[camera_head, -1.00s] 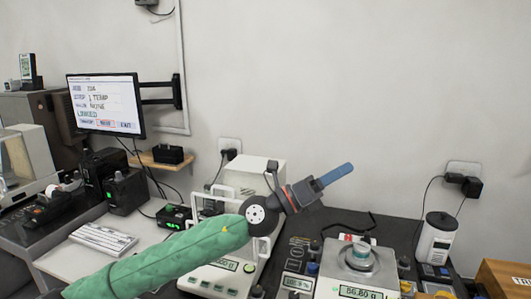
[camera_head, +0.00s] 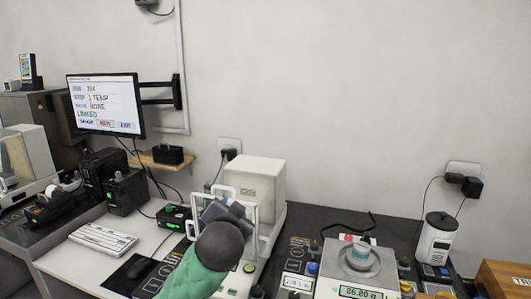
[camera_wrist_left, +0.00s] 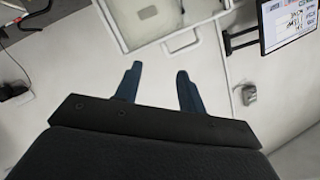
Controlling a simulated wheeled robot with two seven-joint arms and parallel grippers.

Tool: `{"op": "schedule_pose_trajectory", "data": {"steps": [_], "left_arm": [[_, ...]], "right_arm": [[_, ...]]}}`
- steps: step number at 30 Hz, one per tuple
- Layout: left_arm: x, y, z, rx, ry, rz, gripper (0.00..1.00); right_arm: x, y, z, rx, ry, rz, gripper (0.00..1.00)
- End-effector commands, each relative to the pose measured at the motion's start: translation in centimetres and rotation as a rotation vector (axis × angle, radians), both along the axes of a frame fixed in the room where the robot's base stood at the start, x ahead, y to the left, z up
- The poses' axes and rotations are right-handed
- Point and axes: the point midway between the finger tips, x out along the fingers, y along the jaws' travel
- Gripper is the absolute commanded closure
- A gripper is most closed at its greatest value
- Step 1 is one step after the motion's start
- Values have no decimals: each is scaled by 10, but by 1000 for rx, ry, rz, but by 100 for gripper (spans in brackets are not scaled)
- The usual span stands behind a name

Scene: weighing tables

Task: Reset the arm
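My left arm, in a green sleeve, comes up from the bottom of the head view. Its dark wrist (camera_head: 220,245) is in front of the white analytical balance (camera_head: 262,182) and hides part of it. The left gripper's fingers are mostly hidden behind the wrist there. In the left wrist view the left gripper (camera_wrist_left: 158,76) shows two blue fingers spread apart with nothing between them. The balance's glass and handle show beyond the fingertips. My right gripper is in neither view.
A top-pan scale (camera_head: 358,262) with a small container on its pan stands right of the arm. A white canister (camera_head: 435,242) stands at far right.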

Motion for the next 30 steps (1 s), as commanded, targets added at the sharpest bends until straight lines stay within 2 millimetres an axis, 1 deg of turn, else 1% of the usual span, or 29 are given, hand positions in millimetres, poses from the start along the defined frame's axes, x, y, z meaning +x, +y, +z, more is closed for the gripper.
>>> {"op": "schedule_pose_trajectory", "data": {"steps": [1,3,9,15,20,26,30], "left_arm": [[-8,5,-22,-29,69,5,60],[-20,10,-48,-64,157,11,60],[-58,23,-116,-153,368,17,60],[-96,33,-172,-238,516,19,60],[-127,42,-214,-299,610,34,60],[-171,56,-265,-356,719,83,60],[-205,66,-300,-386,797,126,60]], "right_arm": [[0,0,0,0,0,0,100],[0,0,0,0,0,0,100],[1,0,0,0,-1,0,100],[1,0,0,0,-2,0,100],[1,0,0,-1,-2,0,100],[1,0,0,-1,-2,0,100],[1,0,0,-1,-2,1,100]]}}
